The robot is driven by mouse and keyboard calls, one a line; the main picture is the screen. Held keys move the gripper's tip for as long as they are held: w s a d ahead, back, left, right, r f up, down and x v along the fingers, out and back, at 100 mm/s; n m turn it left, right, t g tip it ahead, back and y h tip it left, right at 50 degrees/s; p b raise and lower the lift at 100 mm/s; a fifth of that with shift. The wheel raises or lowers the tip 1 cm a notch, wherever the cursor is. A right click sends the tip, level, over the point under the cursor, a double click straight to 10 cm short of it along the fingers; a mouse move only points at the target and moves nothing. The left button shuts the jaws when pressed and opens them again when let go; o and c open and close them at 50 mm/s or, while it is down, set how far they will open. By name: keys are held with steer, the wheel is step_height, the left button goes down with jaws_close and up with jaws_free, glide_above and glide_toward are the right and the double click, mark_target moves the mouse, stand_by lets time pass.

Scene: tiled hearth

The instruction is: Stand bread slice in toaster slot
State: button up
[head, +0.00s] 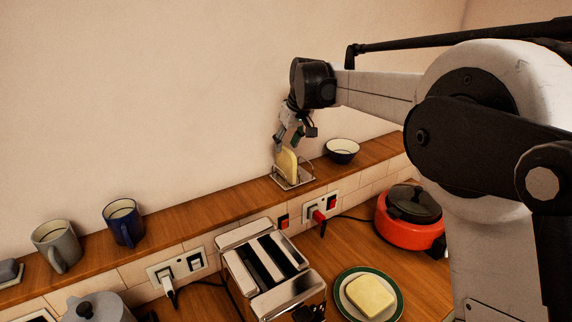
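A pale bread slice (288,166) stands upright, slightly tilted, in a small wire rack (303,180) on the wooden ledge. My gripper (288,147) points down at the slice's top edge from above. Its fingers are small here, and I cannot tell whether they are closed on the slice or just around it. The chrome toaster (290,291) stands on the counter below, in front of the ledge. Its two long dark slots face up and look empty.
A dark-rimmed bowl (342,152) stands on the ledge right of the rack. A blue mug (124,224) and a grey mug (58,246) stand on its left. A red cooker (403,232) and a grey lidded pot (97,308) flank the toaster. Sockets with plugs (318,214) line the tiles.

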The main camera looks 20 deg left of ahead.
mark_target(286, 160)
steer(key=x, duration=0.3)
steer(key=p+x, duration=0.1)
steer(key=shift+s+d+f, duration=0.1)
steer(key=shift+s+f, duration=0.15)
steer(key=shift+f, duration=0.25)
steer(key=shift+c, duration=0.5)
jaws_close()
